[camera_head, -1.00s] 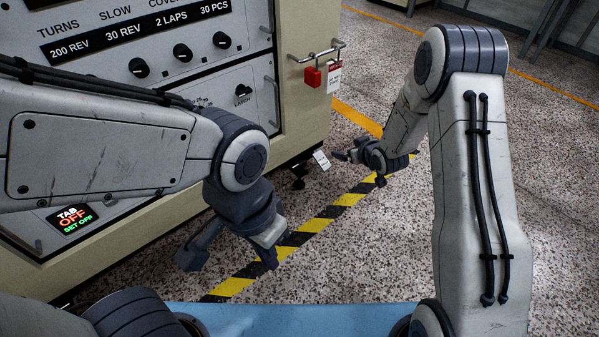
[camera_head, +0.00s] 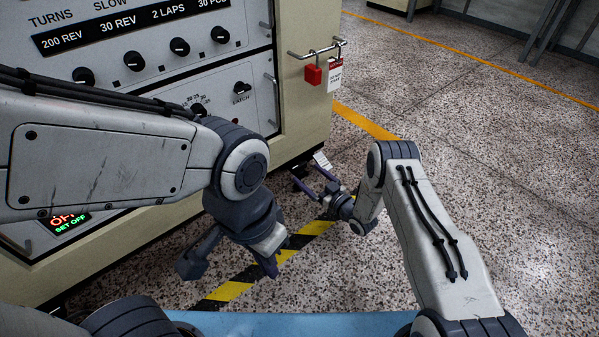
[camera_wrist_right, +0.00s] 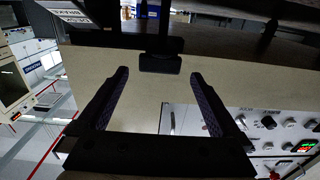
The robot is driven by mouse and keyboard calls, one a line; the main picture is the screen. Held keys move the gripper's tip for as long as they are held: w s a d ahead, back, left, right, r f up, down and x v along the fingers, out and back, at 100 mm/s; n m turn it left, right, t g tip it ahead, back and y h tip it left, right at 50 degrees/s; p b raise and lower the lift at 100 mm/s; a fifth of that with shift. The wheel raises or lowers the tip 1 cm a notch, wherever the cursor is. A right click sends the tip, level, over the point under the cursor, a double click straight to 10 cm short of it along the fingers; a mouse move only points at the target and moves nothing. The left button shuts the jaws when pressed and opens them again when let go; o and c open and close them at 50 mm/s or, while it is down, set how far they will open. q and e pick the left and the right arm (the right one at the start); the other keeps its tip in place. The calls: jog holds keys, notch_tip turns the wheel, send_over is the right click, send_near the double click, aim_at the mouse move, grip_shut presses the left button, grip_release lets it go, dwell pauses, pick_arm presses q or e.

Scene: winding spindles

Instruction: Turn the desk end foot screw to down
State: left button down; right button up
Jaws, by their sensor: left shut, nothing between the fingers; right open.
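The desk end foot screw shows in the head view as a small dark foot (camera_head: 299,170) under the machine's near corner, partly hidden by my right gripper. In the right wrist view, it appears as a black block on a stem (camera_wrist_right: 160,62), at the lower edge of the cream machine panel. My right gripper (camera_head: 312,180) is open and low by this corner, its fingers pointing at the foot. In the right wrist view its two fingers (camera_wrist_right: 157,80) stand on either side of the block, with gaps visible. My left gripper (camera_head: 269,265) is shut and empty, above the striped floor tape.
A white tag (camera_head: 322,160) hangs near the foot. A red padlock (camera_head: 313,75) and another tag (camera_head: 334,76) hang from a bar on the machine (camera_head: 301,110). Yellow-black tape (camera_head: 233,290) crosses the floor.

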aim_at(301, 168)
jog(key=b+x, duration=0.2)
jog(key=x, duration=0.2)
jog(key=shift+w+a+f, duration=0.1)
jog(key=shift+a+f, duration=0.05)
jog(key=shift+f, duration=0.05)
jog(key=shift+w+a+r+b, duration=0.15)
jog(key=shift+w+a+b, duration=0.25)
jog(key=shift+w+b, duration=0.1)
pick_arm(q)
notch_tip(301, 168, down, 4)
jog(key=shift+r, duration=0.1)
pick_arm(e)
jog(key=c, duration=1.2)
